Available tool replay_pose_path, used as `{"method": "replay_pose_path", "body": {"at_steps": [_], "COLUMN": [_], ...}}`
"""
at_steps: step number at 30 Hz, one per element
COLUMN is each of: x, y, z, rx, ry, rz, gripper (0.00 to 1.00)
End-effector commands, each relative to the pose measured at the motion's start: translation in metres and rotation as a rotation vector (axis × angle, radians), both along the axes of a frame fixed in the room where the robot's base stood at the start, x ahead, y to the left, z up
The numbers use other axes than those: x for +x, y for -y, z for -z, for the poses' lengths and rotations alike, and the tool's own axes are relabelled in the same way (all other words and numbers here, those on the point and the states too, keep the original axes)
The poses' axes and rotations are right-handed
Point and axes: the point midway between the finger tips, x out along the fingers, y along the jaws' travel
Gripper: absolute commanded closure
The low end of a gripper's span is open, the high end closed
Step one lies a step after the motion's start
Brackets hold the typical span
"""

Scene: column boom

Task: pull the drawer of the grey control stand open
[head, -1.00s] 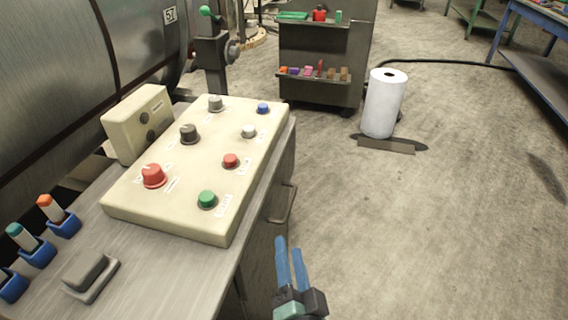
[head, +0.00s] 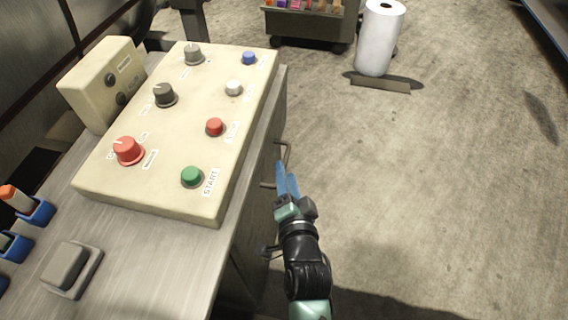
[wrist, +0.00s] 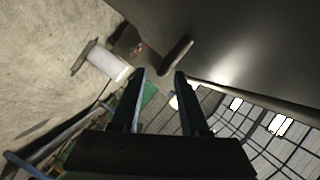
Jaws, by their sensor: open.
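The grey control stand (head: 150,245) fills the left of the head view, with a cream button panel on its top. A bar handle (head: 289,152) sticks out from its right side face, partly covered by my gripper. My gripper (head: 286,171) is open and empty beside that handle. In the wrist view the dark handle (wrist: 176,57) stands off the grey stand face (wrist: 235,50), just beyond the fingertips (wrist: 160,73) and nearer the right finger. No contact is clear. The drawer's front edges cannot be made out, and I cannot tell whether it is shut.
A second small handle or knob (head: 268,251) shows lower on the stand's side. A white roll (head: 380,40) stands on the floor at the back, near a dark cart (head: 308,25). The concrete floor (head: 430,190) right of my arm is clear.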

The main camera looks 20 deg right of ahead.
Motion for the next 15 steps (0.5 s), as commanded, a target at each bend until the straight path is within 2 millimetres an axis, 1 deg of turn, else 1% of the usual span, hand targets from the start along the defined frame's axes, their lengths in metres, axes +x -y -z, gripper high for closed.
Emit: {"method": "replay_pose_path", "body": {"at_steps": [1,6,10,15], "x": [0.009,0.029,0.037,0.040], "y": [0.002,0.008,0.010,0.010], "z": [0.003,0.007,0.009,0.009], "rx": [-0.001,-0.001,-0.001,-0.001], "ry": [0.002,0.001,0.000,0.000], "rz": [0.000,0.000,0.000,0.000], "gripper": [0.55,0.55,0.55,0.55]}}
